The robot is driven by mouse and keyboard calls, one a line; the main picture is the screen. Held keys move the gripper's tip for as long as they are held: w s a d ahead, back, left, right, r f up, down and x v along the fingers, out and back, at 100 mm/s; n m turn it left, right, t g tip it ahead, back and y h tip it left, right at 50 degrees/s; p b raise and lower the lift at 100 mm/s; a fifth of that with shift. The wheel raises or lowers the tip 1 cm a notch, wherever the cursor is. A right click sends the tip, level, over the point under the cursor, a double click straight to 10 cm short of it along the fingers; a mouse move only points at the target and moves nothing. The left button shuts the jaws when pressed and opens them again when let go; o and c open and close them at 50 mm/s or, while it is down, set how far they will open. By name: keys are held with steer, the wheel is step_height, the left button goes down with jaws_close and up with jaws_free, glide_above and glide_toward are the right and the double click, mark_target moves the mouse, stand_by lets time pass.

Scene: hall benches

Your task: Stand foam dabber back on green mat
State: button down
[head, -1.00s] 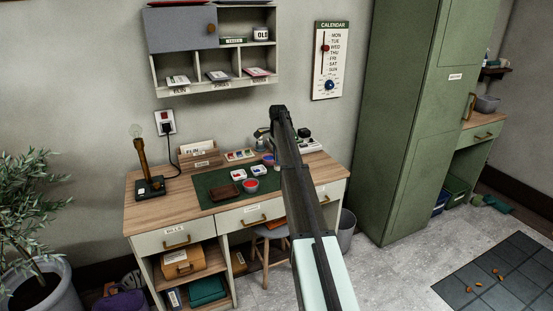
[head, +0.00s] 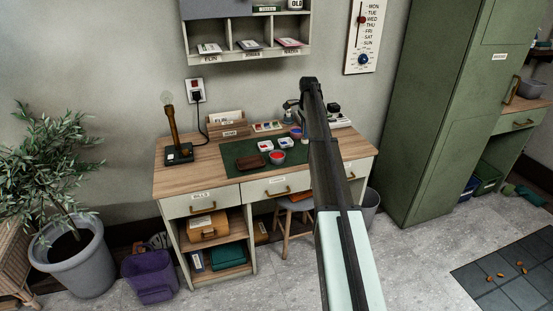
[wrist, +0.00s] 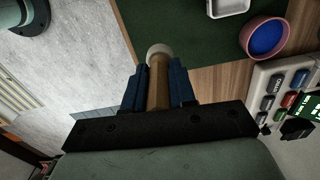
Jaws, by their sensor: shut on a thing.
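In the wrist view my gripper (wrist: 158,82) has its blue fingers shut on the foam dabber (wrist: 158,70). The dabber has a tan wooden handle and a pale rounded end that points away from the palm. That end shows against the green mat (wrist: 195,38), close to its corner; I cannot tell the height above it. In the head view the green mat (head: 238,148) lies on the desk, and my arm covers its right side. My fingers and the dabber cannot be made out there.
A pink bowl with blue inside (wrist: 264,38) and a white tray (wrist: 228,7) are near the dabber. A keyed machine (wrist: 285,95) stands at the right. On the mat are a brown block (head: 250,161) and a red-filled bowl (head: 277,157). A lamp (head: 174,125) stands at the left.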

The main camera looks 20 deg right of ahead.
steer(key=a+r, duration=0.3)
steer(key=a, duration=0.1)
steer(key=shift+n, duration=0.3)
steer(key=f, duration=1)
steer(key=shift+w, duration=0.25)
steer(key=shift+f, duration=0.2)
steer(key=c, duration=0.9)
jaws_free()
steer(key=shift+r, duration=0.2)
step_height(320, 180, up, 12)
